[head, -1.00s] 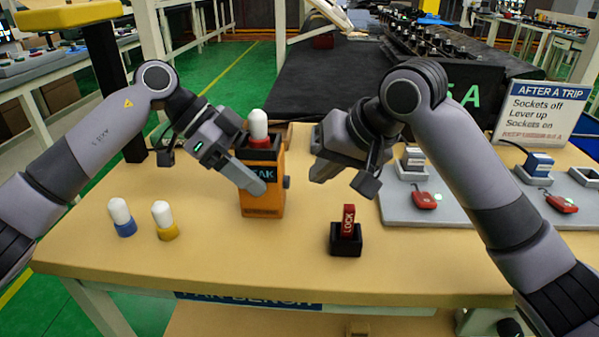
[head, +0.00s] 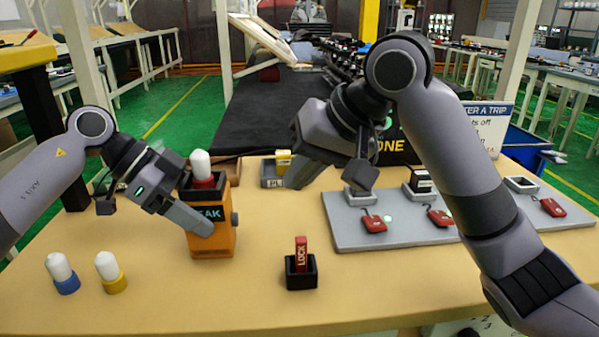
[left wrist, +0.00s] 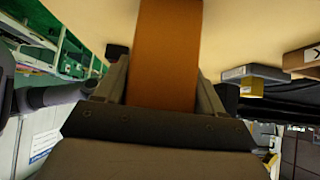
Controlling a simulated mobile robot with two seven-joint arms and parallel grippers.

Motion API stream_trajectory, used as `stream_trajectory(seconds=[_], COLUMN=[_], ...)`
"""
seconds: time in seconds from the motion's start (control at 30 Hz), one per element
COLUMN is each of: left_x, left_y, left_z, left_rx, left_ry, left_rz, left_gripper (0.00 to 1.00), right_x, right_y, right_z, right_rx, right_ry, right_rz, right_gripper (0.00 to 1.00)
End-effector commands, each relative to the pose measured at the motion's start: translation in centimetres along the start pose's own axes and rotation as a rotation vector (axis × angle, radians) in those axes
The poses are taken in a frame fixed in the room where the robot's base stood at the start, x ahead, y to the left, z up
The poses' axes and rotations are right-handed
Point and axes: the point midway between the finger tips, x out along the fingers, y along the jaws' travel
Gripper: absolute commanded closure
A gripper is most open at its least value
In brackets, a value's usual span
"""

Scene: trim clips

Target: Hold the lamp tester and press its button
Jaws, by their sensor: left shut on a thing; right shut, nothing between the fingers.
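The lamp tester (head: 211,243) is an orange box standing on the bench, with a white-domed, red-based lamp (head: 201,166) in its top. Its dark display is partly covered; the letters "EAK" show. A dark round button (head: 235,219) sticks out of its right side. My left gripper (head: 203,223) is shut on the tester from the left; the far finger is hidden. The left wrist view shows the orange body (left wrist: 165,50) between both fingers. My right gripper (head: 297,178) is shut and empty, in the air right of and above the button, apart from it.
A blue-based lamp (head: 62,274) and a yellow-based lamp (head: 110,273) stand at the left. A red LOCK piece (head: 301,254) sits in a black holder (head: 301,279) in front. A grey panel (head: 350,233) with red tags lies right. A grey bin (head: 270,174) stands behind.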

Motion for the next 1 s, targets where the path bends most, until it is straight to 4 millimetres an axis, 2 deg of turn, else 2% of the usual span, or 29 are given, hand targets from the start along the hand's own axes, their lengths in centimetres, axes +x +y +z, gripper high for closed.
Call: stream_trajectory(seconds=[0.1,0.13,0.2,0.57,0.67,1.0], left_x=[-0.1,-0.1,-0.1,-0.5,-1.7,-8.8], left_y=[0.0,0.0,0.0,0.0,-0.1,-0.1], left_z=[-0.1,-0.1,-0.1,0.0,0.0,-0.1], left_rx=[0.001,0.001,0.001,0.0,0.0,0.0], left_ry=[0.002,0.002,0.002,0.001,0.0,0.001], left_rz=[-0.002,-0.002,-0.001,-0.002,-0.004,-0.005], left_gripper=[0.73,0.22,0.02,0.02,0.02,0.02], right_x=[0.0,0.0,0.0,0.0,0.0,0.0], right_y=[0.0,0.0,0.0,0.0,0.0,0.0], right_z=[0.0,0.0,0.0,0.0,0.0,0.0], right_rx=[0.0,0.0,0.0,0.0,0.0,0.0], right_ry=[0.0,0.0,0.0,0.0,0.0,0.0], right_rz=[0.0,0.0,0.0,0.0,0.0,0.0], right_gripper=[1.0,1.0,1.0,1.0,1.0,1.0])
